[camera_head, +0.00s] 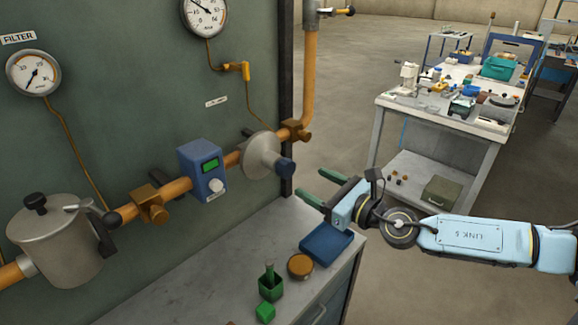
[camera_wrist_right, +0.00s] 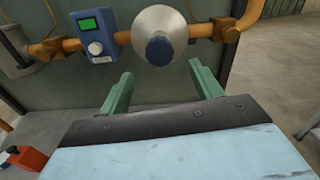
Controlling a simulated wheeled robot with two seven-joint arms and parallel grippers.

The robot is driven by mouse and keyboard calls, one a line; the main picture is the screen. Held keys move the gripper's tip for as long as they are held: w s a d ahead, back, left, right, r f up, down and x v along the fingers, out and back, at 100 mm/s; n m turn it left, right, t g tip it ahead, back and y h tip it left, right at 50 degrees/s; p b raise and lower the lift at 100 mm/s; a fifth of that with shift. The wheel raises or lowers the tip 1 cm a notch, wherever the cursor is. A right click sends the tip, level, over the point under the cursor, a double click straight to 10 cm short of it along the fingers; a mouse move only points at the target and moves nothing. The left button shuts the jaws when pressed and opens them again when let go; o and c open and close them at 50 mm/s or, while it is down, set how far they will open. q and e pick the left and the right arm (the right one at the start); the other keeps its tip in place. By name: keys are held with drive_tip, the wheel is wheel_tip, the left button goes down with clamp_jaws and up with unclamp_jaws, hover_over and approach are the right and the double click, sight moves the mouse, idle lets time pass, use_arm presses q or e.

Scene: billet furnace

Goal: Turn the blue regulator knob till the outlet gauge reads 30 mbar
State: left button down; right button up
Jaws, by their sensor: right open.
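The blue regulator knob (camera_head: 286,167) sits on the front of a round silver regulator body (camera_head: 262,155) on the orange pipe. In the right wrist view the knob (camera_wrist_right: 159,50) is straight ahead, beyond and above the fingertips. My right gripper (camera_head: 321,188) is open and empty, just right of and slightly below the knob, with no contact visible. Its green fingers (camera_wrist_right: 163,85) are spread wide. A white dial gauge (camera_head: 205,16) hangs above the regulator, cut off by the top edge; its reading is too small to tell. My left gripper is not in view.
A blue meter box (camera_head: 203,170) with a green display is left of the regulator. A filter gauge (camera_head: 34,73) and silver canister (camera_head: 55,240) are further left. The counter (camera_head: 180,284) below holds a blue tray (camera_head: 327,243), a round brown item (camera_head: 300,266) and green items. A cluttered workbench (camera_head: 440,113) stands behind.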

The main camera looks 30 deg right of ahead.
sight(290, 170)
drive_tip(key=p+x, duration=0.2)
drive_tip(key=x, duration=0.6)
drive_tip(key=shift+w+a, duration=0.15)
drive_tip(key=shift+w, duration=0.15)
drive_tip(key=c, duration=1)
